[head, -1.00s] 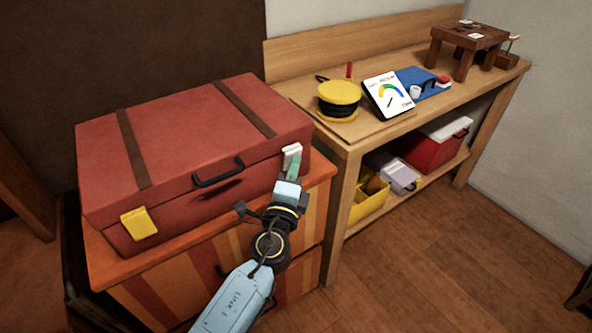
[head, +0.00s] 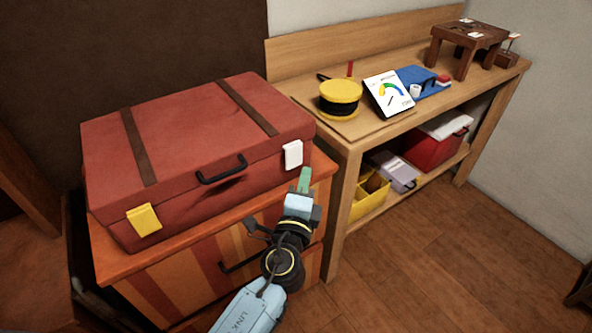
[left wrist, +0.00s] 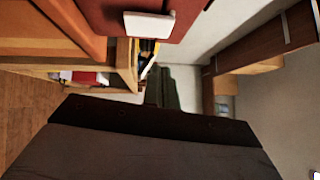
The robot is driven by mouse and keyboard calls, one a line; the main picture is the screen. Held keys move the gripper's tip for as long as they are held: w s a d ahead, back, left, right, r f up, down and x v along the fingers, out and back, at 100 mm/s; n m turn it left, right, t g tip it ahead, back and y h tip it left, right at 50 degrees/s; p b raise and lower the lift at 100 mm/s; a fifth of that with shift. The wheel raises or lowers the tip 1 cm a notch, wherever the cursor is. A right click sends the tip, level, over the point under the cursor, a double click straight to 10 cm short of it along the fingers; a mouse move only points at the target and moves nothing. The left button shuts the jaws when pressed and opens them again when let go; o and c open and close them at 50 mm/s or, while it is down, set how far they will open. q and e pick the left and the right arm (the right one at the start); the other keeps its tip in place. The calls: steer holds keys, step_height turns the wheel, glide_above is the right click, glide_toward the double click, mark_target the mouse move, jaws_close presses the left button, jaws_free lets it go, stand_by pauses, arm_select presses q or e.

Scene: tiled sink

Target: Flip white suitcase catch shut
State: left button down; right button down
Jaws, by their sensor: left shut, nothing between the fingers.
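The red suitcase (head: 190,140) lies closed on a striped orange cabinet, its handle facing me. The white catch (head: 293,154) is on the right of its front and looks flat against it, across the lid seam. The yellow catch (head: 143,220) is on the left of the front. My left gripper (head: 304,179) is shut and empty, just below and right of the white catch, apparently apart from it. In the left wrist view the white catch (left wrist: 150,24) shows at the top, with the green fingers (left wrist: 161,88) below it. My right gripper is not in view.
The striped cabinet (head: 200,268) stands under the suitcase. A wooden bench (head: 345,150) to its right holds a yellow spool (head: 340,95), a gauge card (head: 388,96) and a small brown table (head: 468,45).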

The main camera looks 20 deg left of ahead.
arm_select(q)
steer(key=s+b, duration=0.1)
steer(key=s, duration=0.7)
steer(key=shift+s+d, duration=0.15)
steer(key=shift+d, duration=0.25)
